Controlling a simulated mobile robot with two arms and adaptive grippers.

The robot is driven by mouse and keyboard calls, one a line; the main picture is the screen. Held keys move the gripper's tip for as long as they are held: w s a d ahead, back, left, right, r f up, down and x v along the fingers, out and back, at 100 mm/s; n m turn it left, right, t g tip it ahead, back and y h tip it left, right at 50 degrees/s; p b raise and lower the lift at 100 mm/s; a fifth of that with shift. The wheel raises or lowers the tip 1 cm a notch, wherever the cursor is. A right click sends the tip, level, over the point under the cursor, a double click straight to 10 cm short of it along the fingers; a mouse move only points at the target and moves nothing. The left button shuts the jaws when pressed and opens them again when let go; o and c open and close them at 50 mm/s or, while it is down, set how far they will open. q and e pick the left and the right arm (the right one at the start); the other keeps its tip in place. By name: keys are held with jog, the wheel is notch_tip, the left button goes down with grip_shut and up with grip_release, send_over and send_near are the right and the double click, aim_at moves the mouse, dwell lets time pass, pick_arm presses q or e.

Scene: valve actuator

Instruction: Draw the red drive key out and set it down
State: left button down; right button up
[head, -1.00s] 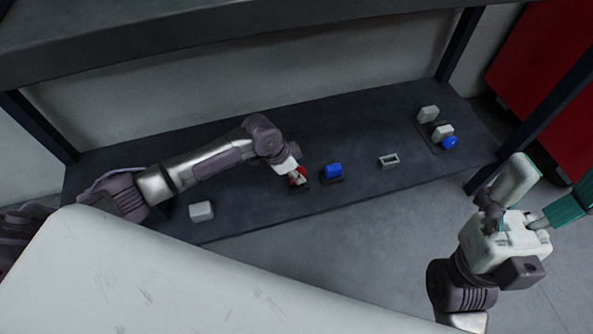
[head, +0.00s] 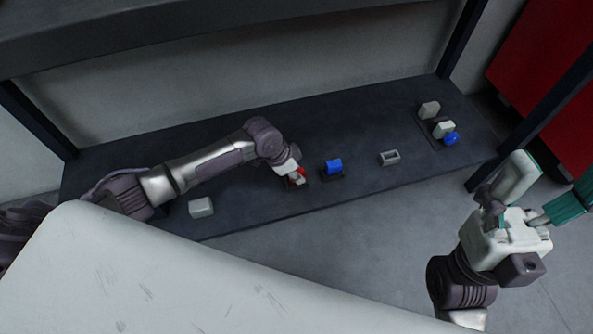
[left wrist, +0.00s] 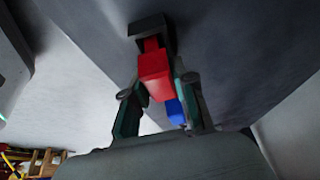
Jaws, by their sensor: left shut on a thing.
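The red drive key (left wrist: 156,76) is a red block with a narrower red shank, between the fingers of my left gripper (left wrist: 156,98) in the left wrist view. The gripper is shut on it. The shank reaches to a dark holder (left wrist: 151,27); I cannot tell how much of it is inside. In the head view my left gripper (head: 294,178) is low over the shelf, with only a little of the red key (head: 301,172) showing. My right gripper (head: 546,186) is open and empty, off the shelf's front at the right.
A blue block (head: 333,167) on a dark base stands just right of the red key. A hollow grey block (head: 389,158) is farther right, then a dark plate (head: 436,144) with grey blocks and a blue knob (head: 451,138). A grey block (head: 201,208) lies at left.

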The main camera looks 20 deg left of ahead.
pick_arm(q)
jog(key=shift+f, duration=0.25)
jog(key=c, duration=0.8)
grip_release()
jog(key=shift+c, duration=0.2)
jog(key=v, duration=1.2)
